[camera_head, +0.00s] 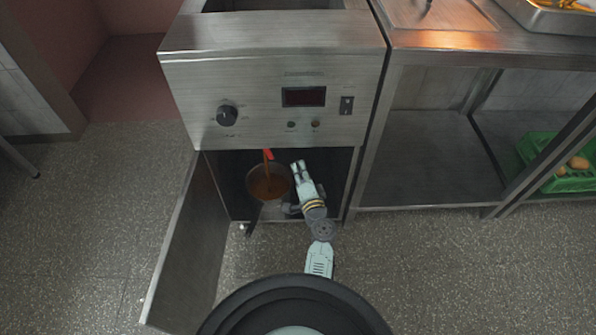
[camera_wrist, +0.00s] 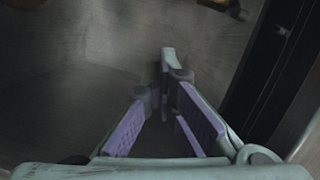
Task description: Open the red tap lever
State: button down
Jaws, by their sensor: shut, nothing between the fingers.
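The red tap lever (camera_head: 268,154) shows just under the front panel of the steel fryer, at the top of its open cabinet. A brown stream (camera_head: 267,172) runs down below it into a round metal pot (camera_head: 254,187) holding brown liquid. My gripper (camera_head: 297,166) is inside the cabinet opening, to the right of the lever and apart from it. Its fingers are shut and empty. In the wrist view the purple-padded fingers (camera_wrist: 165,105) show against a dark grey cabinet interior. The lever cannot be made out there.
The cabinet door (camera_head: 188,240) hangs open at the left. The fryer panel (camera_head: 275,90) with a knob and display overhangs the opening. A steel table (camera_head: 440,185) with a lower shelf stands close on the right, holding a green crate (camera_head: 563,184). The floor in front is clear.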

jog(key=w+a+f, duration=0.1)
jog(key=w+a, duration=0.4)
jog(key=w, duration=0.1)
jog(key=shift+a+f, duration=0.2)
jog(key=shift+f, duration=0.05)
jog(key=shift+a+f+b, duration=0.3)
jog(key=shift+a+b, duration=0.3)
jog(key=shift+b, duration=0.25)
